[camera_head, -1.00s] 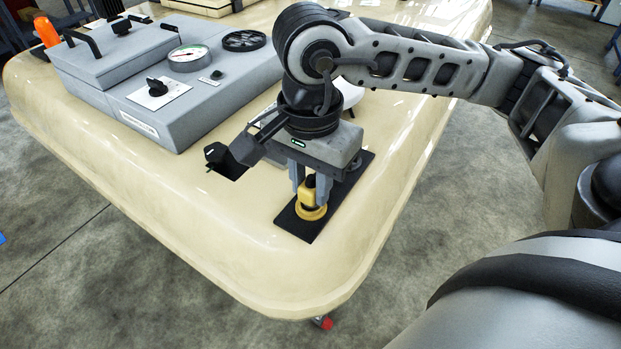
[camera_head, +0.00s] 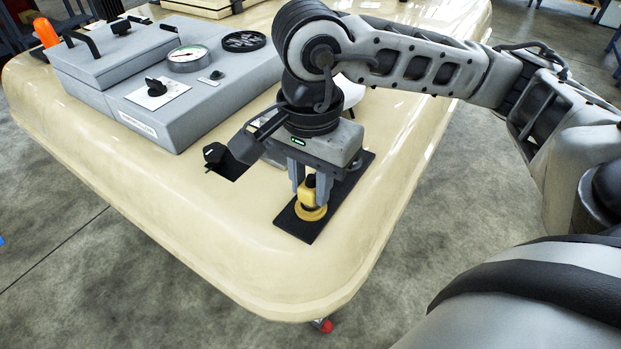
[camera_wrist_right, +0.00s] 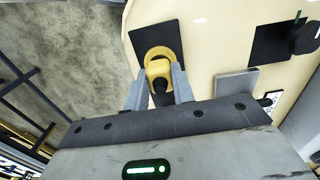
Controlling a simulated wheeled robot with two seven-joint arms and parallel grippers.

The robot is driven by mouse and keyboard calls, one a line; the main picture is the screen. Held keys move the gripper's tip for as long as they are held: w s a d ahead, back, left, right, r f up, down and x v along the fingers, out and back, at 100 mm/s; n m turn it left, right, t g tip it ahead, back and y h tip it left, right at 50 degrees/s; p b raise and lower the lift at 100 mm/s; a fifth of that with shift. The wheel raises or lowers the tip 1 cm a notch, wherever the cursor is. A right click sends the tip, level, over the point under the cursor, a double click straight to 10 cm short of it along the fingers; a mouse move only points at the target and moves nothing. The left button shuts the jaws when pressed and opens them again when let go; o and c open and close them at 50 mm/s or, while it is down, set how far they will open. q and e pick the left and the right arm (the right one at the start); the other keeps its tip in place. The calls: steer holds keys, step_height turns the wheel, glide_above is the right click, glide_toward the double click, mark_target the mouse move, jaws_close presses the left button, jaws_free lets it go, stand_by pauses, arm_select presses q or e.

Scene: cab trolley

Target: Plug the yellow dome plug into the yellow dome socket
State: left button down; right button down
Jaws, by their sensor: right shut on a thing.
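The yellow dome plug (camera_head: 306,196) is upright between the fingers of my right gripper (camera_head: 309,190), which is shut on it. The plug also shows in the right wrist view (camera_wrist_right: 158,70), with a black part on the near side. The yellow dome socket (camera_head: 311,213) is a round yellow ring on a black plate (camera_head: 291,225), directly under the plug. In the right wrist view the ring (camera_wrist_right: 152,53) shows around the plug's far side. I cannot tell whether the plug is fully seated. My left gripper is not in view.
A grey control box (camera_head: 185,100) with a gauge (camera_head: 187,58) and handles stands at the back left of the cream trolley top (camera_head: 140,215). A black square with a black knob (camera_head: 214,155) lies left of my gripper. The front left of the top is clear.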

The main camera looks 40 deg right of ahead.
mark_target(310, 184)
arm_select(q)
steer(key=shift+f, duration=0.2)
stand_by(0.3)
arm_select(e)
steer(key=shift+b, duration=0.35)
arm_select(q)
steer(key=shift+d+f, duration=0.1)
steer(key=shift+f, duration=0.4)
arm_select(e)
steer(key=shift+f, duration=0.15)
arm_select(q)
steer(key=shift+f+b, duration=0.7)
steer(key=shift+b, duration=0.05)
arm_select(e)
steer(key=shift+f, duration=0.6)
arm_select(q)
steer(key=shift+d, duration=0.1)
arm_select(e)
steer(key=c, duration=1.1)
jaws_free()
arm_select(q)
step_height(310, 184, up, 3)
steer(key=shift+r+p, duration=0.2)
steer(key=shift+p, duration=1)
arm_select(e)
step_height(310, 184, up, 16)
steer(key=shift+r, duration=0.2)
